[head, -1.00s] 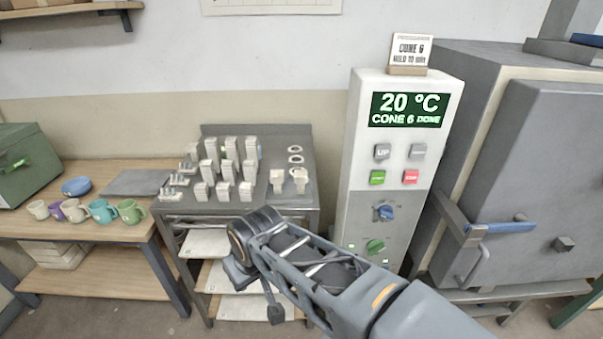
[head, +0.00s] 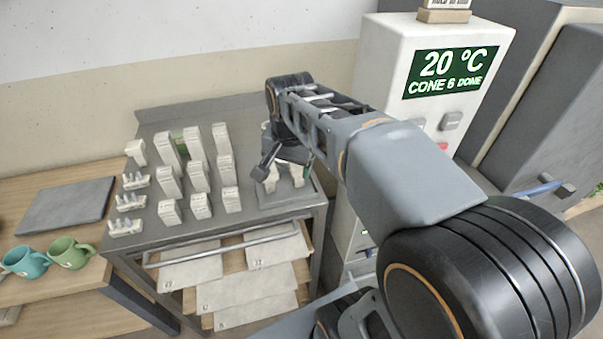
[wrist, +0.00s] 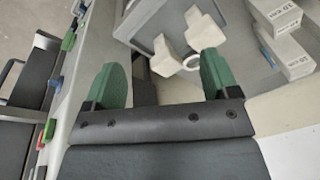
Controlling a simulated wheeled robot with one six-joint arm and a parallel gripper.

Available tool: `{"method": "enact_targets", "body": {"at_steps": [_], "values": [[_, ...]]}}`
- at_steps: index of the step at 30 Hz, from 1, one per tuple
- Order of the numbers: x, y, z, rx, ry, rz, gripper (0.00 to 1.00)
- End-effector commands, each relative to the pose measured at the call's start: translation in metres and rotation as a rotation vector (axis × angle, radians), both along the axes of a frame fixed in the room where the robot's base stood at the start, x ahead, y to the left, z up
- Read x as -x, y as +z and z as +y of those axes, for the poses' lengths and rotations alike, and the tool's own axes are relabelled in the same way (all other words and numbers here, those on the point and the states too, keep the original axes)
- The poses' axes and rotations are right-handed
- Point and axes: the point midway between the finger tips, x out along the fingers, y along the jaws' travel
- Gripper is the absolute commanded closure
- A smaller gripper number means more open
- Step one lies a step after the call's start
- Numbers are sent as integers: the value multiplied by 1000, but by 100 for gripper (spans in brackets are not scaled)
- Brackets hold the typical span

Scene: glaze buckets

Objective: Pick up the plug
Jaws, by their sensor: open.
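Two small white plug-like pieces lie on a grey tray (head: 290,197) at the right of the metal cart's top; I cannot tell which is the plug meant. In the wrist view, one white piece (wrist: 163,55) is ahead of the space between the fingers, and the other white piece (wrist: 203,30) is farther off to the upper right. In the head view the pieces (head: 271,180) are partly covered by my gripper (head: 287,162), which is above or beside them. My gripper, with green fingertips, also shows in the wrist view (wrist: 163,72), open and empty.
Several white boxes (head: 198,170) stand in rows left of the tray. Cone holders (head: 130,202) are at the cart's left. A white ring (wrist: 192,62) lies near the pieces. The control box (head: 400,70) rises close on the right. Mugs (head: 70,252) stand on the left table.

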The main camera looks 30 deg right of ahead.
Motion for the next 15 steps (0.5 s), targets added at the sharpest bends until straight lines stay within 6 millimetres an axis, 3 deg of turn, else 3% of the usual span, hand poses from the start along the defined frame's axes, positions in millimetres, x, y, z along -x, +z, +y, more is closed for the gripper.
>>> {"method": "enact_targets", "body": {"at_steps": [1, 6, 10, 15], "values": [[-16, 1, -10, -22, -142, 27, 19], [-55, 15, -40, -78, -584, 99, 19], [-73, 19, -57, -97, -824, 136, 19], [-84, 15, -67, -105, -988, 159, 19]]}}
